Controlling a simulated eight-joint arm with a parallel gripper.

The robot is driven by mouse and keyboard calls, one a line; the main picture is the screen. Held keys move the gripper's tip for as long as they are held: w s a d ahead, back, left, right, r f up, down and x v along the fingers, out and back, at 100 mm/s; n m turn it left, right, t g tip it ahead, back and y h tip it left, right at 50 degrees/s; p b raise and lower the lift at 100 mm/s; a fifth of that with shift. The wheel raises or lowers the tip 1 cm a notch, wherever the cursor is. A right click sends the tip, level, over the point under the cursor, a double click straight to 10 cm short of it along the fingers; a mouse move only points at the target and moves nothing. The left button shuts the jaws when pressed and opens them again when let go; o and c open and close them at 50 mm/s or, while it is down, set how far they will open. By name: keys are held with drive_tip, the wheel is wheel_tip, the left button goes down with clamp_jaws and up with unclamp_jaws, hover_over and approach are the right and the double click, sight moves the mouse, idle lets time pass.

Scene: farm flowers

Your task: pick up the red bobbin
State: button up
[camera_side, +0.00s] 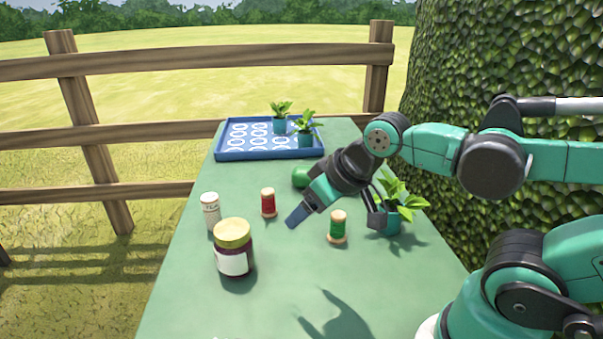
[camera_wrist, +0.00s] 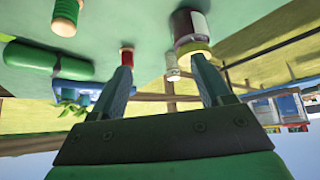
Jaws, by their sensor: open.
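A green bobbin (camera_side: 338,228) stands near my gripper, with a potted plant (camera_side: 392,219) to its right. A green object (camera_side: 301,177) lies behind. A blue tray (camera_side: 268,154) holds two plants at the back.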

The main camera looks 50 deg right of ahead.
wheel_tip(320, 180, up, 4)
drive_tip(key=r, duration=0.1)
drive_tip(key=m+t+y, duration=0.4)
drive_tip(key=m+y, duration=0.2)
drive_tip(key=m, duration=2.3)
hover_over(269, 202)
drive_tip(key=s+d, duration=0.3)
drive_tip(key=s, duration=0.1)
drive_tip(key=shift+m+t+y, duration=0.3)
drive_tip(key=shift+m, duration=0.4)
drive_tip(key=f, duration=1.5)
drive_tip(key=shift+w+d+f, duration=0.15)
drive_tip(key=shift+w+f, duration=0.05)
drive_tip(key=shift+f, duration=0.2)
drive_tip(key=shift+w+f, duration=0.1)
drive_tip(key=shift+f, duration=0.2)
drive_tip(key=shift+x, duration=2.75)
drive_tip(key=shift+c, duration=0.2)
